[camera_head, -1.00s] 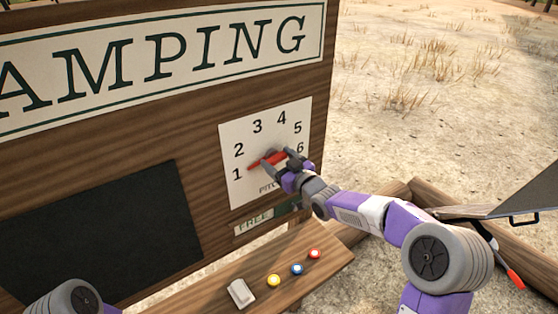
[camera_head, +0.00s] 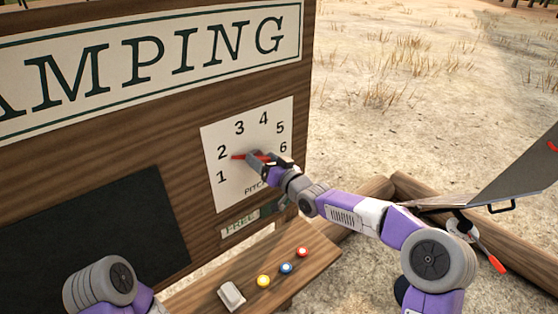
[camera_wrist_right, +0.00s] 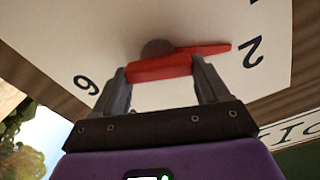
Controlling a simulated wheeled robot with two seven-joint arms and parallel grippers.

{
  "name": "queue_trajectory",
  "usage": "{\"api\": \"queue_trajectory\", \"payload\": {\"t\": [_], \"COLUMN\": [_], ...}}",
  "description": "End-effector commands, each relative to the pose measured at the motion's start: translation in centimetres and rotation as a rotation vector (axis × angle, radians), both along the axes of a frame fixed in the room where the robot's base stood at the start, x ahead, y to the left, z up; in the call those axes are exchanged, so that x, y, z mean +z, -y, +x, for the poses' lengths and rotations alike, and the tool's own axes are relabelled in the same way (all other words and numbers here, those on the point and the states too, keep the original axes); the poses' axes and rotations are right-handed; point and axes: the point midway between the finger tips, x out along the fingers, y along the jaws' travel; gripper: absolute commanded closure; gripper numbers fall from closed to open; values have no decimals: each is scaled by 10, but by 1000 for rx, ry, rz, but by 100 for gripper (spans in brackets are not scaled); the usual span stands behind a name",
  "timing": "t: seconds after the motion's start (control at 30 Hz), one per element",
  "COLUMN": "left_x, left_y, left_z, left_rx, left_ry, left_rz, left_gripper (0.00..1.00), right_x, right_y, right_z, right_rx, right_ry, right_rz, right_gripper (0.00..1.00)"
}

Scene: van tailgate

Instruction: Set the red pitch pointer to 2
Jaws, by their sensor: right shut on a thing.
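The white pitch dial (camera_head: 212,137) with numbers 1 to 6 is fixed to the wooden board. Its red pointer (camera_head: 238,157) has its tip towards the left, close to the 2 and a little below it. In the right wrist view, the red pointer (camera_wrist_right: 205,49) extends from the grey hub (camera_wrist_right: 157,47) towards the 2. My right gripper (camera_head: 259,161) is at the dial's centre, its fingers shut on the pointer's red grip part (camera_wrist_right: 160,68). The left arm shows at the lower left; its gripper is out of view.
A shelf (camera_head: 284,265) below the board holds a white block (camera_head: 231,296) and yellow, blue and red round pieces (camera_head: 263,281). A black panel (camera_head: 110,240) is left of the dial. A grey lid-like panel (camera_head: 510,170) and logs stand at right.

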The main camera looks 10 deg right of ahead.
Motion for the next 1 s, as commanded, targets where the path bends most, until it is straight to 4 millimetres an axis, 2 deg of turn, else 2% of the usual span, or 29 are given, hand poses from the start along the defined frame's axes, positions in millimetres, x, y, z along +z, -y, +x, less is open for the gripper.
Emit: {"api": "queue_trajectory", "payload": {"t": [0.33,0.87,0.9,1.0], "left_x": [-3,-4,-4,-4], "left_y": [0,0,0,0], "left_z": [0,0,0,0], "left_rx": [0,0,0,0], "left_ry": [0,0,0,0], "left_rz": [0,0,0,0], "left_gripper": [57,57,57,57], "right_x": [1,2,2,2], "right_y": [-5,-4,-4,-4], "right_z": [1,1,1,1], "right_rx": [7,7,7,7], "right_ry": [-76,-89,-89,-90], "right_rz": [126,146,146,146], "right_gripper": [80,80,23,7]}}
